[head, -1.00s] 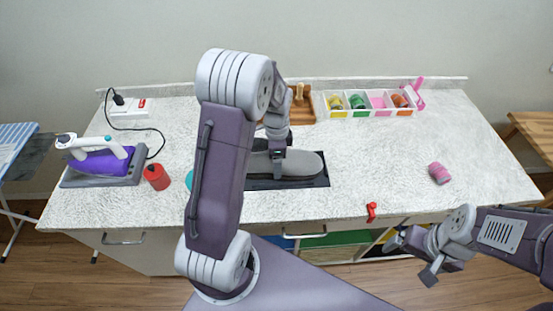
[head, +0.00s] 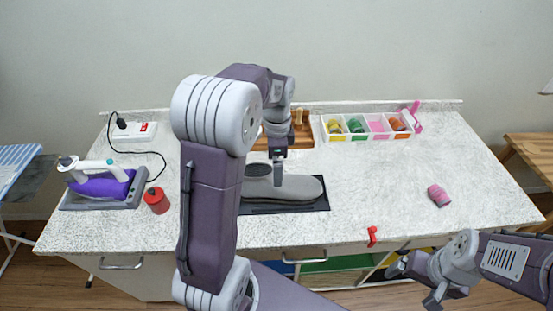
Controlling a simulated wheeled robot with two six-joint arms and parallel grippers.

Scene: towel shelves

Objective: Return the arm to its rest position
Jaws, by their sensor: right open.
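My left arm rises through the middle of the head view and bends over the table. Its gripper (head: 278,175) points down in front of a grey shoe-like item (head: 297,188), which lies on a dark mat (head: 315,206). I cannot tell whether the gripper touches the item or whether its fingers are parted. The arm hides part of the table and the mat's left side. My right gripper (head: 415,283) is open and empty at the lower right, in front of the table's front edge.
On the white table (head: 385,190) are a purple iron (head: 103,186) on its base, a red canister (head: 157,200), a power strip (head: 135,131), a sectioned tray (head: 372,136), a wooden holder (head: 302,135) and a pink roll (head: 438,195). A red clamp (head: 372,236) sits at the front edge. The table's right side is mostly clear.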

